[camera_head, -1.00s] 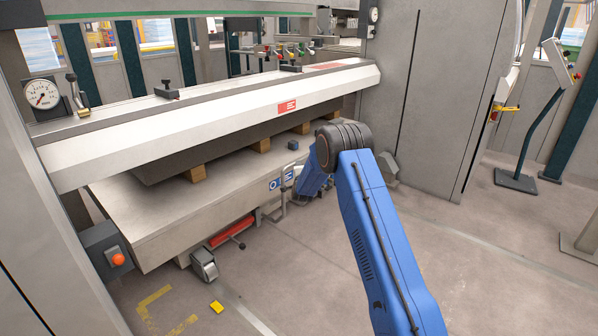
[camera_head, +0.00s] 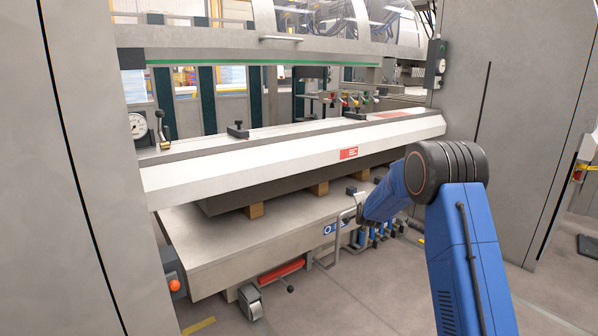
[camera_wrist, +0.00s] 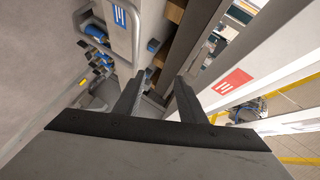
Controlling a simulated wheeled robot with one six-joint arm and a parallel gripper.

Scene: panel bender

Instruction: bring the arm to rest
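My arm (camera_head: 462,240), blue with a dark round joint, rises at the right in the head view and bends toward the panel bender. Beyond the fingers lie the machine's beam and table edge. The panel bender's white beam (camera_head: 290,160) spans the middle of the head view, with a red label (camera_head: 348,153) on its front.
A grey lift table (camera_head: 230,235) with wooden blocks (camera_head: 255,211) under a dark slab stands below the beam. A red pedal bar (camera_head: 282,271) and a caster (camera_head: 250,302) are beneath it. Tall grey cabinets (camera_head: 520,110) flank the machine. Bare floor lies at the lower right.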

